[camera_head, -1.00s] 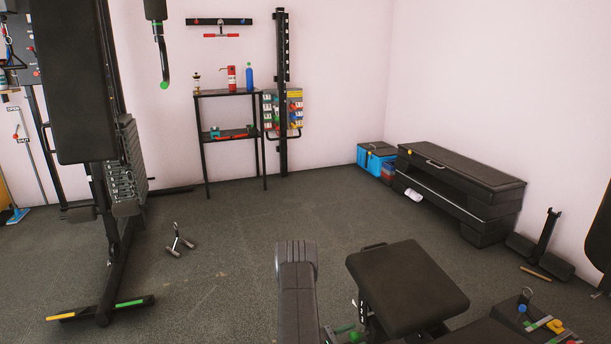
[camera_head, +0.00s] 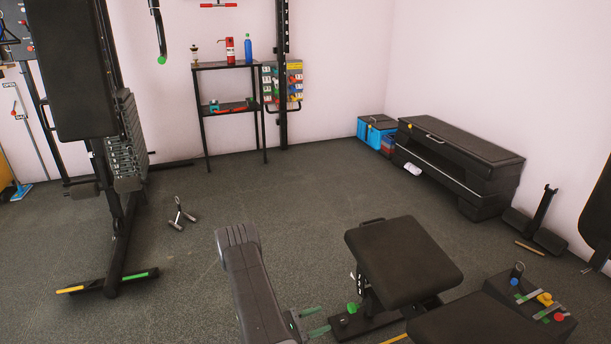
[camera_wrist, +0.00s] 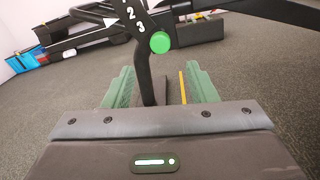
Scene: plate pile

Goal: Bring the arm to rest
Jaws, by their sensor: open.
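My gripper (camera_head: 320,321) shows low in the head view, beside the base of the padded bench. My grey arm link (camera_head: 250,285) stands to its left, leaning. In the wrist view my gripper (camera_wrist: 161,86) has its two green fingers apart. Nothing is held between them. A black bent tube (camera_wrist: 144,72) of the bench frame shows in the gap, and I cannot tell how near it is. Part of my arm lies below the frame edge in the head view.
A padded bench (camera_head: 402,262) stands close on the right, with a green knob (camera_wrist: 160,43) on its frame. A weight machine (camera_head: 124,150) stands left. A metal handle (camera_head: 181,215) lies on the floor. A black storage box (camera_head: 460,153) is by the wall. The middle floor is clear.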

